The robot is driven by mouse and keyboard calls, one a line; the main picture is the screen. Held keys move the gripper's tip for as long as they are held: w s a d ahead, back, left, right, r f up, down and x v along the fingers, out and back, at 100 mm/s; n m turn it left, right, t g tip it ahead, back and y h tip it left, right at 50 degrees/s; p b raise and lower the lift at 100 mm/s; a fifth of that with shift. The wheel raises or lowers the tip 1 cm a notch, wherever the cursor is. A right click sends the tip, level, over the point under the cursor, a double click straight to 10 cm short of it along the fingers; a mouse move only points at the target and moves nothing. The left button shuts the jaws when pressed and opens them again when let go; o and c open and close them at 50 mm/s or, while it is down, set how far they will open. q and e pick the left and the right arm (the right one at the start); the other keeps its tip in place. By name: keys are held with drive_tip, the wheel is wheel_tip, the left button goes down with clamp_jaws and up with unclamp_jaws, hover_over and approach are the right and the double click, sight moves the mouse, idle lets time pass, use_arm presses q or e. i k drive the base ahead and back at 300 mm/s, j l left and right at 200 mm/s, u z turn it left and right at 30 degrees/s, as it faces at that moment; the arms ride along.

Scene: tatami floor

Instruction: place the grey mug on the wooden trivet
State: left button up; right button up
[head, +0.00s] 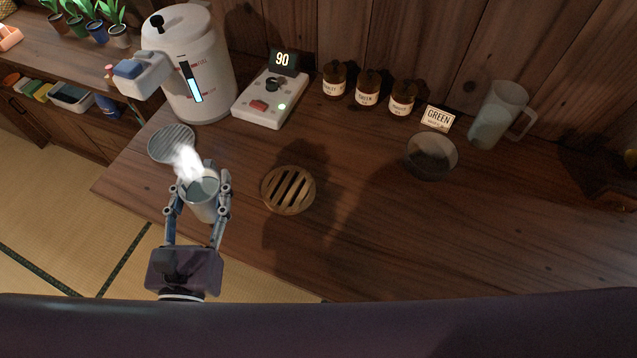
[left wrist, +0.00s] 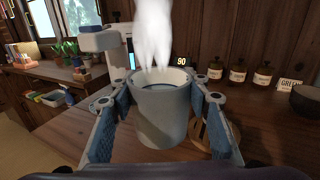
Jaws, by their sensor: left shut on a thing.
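The grey mug (head: 203,203) is held upright between the fingers of my left gripper (head: 198,200), left of the trivet. White steam rises from the mug, and liquid shows inside it. In the left wrist view the mug (left wrist: 162,118) fills the space between both finger pads of the left gripper (left wrist: 162,112). The round slatted wooden trivet (head: 288,190) lies bare on the counter. It is partly hidden behind the mug and right finger in the left wrist view (left wrist: 203,133). My right gripper does not show.
A white water dispenser (head: 205,70) with a round drip grate (head: 171,143) stands behind the mug. A control box (head: 268,100) reads 90. Several brown jars, a GREEN card (head: 437,117), a dark bowl (head: 431,157) and a clear pitcher (head: 497,115) line the back. The counter's front right is clear.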

sight(292, 182)
drive_tip(key=k+j+z, duration=0.1)
drive_tip(key=j+z, duration=0.25)
drive_tip(key=k+j+z, duration=0.15)
drive_tip(key=z, duration=0.2)
